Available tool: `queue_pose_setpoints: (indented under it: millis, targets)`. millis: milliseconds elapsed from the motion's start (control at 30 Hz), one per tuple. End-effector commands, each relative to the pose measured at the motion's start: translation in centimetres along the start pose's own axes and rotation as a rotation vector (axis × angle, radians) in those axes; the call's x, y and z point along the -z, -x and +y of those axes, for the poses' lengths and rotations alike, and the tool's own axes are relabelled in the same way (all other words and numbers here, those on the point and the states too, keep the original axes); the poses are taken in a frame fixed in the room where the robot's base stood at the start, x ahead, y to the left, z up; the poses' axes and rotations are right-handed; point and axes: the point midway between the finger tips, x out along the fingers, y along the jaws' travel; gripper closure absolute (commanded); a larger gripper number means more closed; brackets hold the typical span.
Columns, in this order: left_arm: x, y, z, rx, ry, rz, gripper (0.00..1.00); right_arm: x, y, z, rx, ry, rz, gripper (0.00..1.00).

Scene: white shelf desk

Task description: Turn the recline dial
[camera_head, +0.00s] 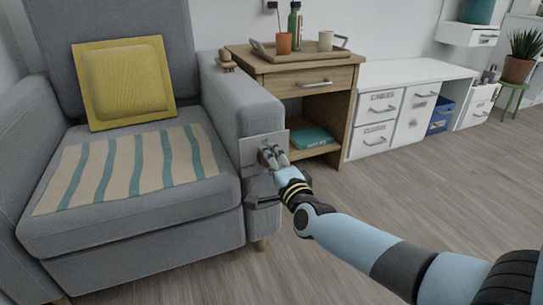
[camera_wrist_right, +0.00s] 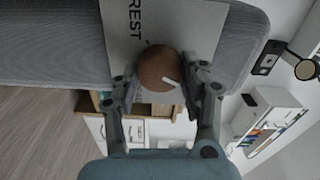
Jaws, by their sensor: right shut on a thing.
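In the head view the plate (camera_head: 249,150) shows on the armrest front, with the dial mostly hidden behind my gripper. My right gripper (camera_head: 270,156) is at the plate. In the right wrist view its two fingers (camera_wrist_right: 160,84) are on either side of the dial, shut on it. My left gripper is not in view.
The grey armchair (camera_head: 150,255) holds a yellow cushion (camera_head: 125,82) and a striped cloth (camera_head: 130,165). A wooden side table (camera_head: 335,100) with a tray stands right beside the armrest. White drawers (camera_head: 375,125) line the wall. The floor (camera_head: 400,190) at right is clear.

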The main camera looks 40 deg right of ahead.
Motion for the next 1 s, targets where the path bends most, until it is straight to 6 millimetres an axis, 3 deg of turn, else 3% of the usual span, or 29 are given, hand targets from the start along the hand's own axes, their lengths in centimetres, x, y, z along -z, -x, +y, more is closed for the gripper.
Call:
queue_pose_setpoints:
  millis: [500,1000]
  targets:
    - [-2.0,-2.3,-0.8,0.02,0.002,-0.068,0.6,-0.1,0.0,-0.2,-0.001,0.36,-0.001,0.88]
    - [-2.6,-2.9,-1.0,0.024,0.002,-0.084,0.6,-0.1,0.1,0.0,-0.003,0.443,-0.002,0.88]
